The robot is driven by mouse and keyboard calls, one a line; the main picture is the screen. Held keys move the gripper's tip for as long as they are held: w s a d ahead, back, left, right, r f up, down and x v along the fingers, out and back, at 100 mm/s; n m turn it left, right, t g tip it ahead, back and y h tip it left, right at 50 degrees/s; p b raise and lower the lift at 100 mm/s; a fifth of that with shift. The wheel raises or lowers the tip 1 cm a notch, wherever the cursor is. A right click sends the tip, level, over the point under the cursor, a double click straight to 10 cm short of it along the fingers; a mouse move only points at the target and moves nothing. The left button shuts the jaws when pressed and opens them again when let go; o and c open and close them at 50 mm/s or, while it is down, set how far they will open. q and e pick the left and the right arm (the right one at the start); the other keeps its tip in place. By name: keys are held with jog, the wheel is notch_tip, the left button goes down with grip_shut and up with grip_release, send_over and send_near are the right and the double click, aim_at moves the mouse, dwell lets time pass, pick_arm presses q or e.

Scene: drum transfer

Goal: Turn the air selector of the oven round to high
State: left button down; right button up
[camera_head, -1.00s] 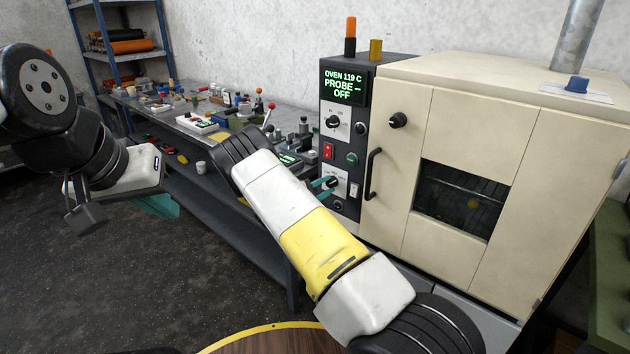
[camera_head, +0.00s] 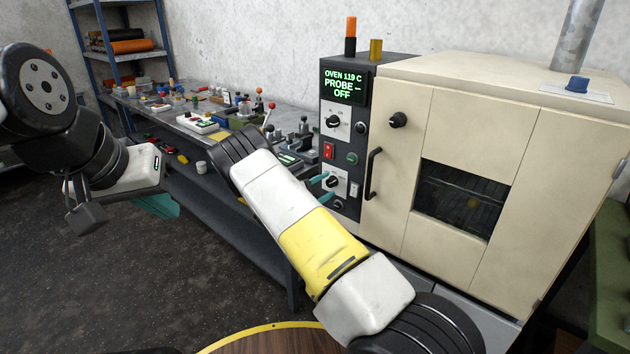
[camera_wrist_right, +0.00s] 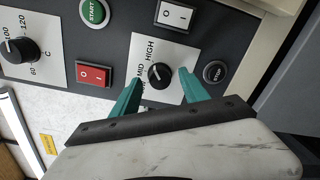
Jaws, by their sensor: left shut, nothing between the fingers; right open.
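The air selector (camera_wrist_right: 160,75) is a small black knob on a white plate low on the oven's dark control panel. It also shows in the head view (camera_head: 333,183). In the right wrist view MID and HIGH are printed beside it; its small white mark points left, near MID, but I cannot read the exact setting. My right gripper (camera_wrist_right: 160,77) is open, its teal fingertips on either side of the knob; I cannot tell whether they touch it. It also shows in the head view (camera_head: 323,188). My left gripper (camera_head: 158,205) is shut and empty, away at the left.
The cream oven (camera_head: 470,150) has a black door handle (camera_head: 373,174) right of the panel. A red rocker switch (camera_wrist_right: 95,74), a STOP button (camera_wrist_right: 215,72) and a white switch (camera_wrist_right: 174,15) sit near the selector. A cluttered workbench (camera_head: 185,128) stands left of the oven.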

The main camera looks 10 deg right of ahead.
jog(key=v, duration=0.7)
jog(key=shift+a, duration=0.2)
jog(key=shift+s, duration=0.15)
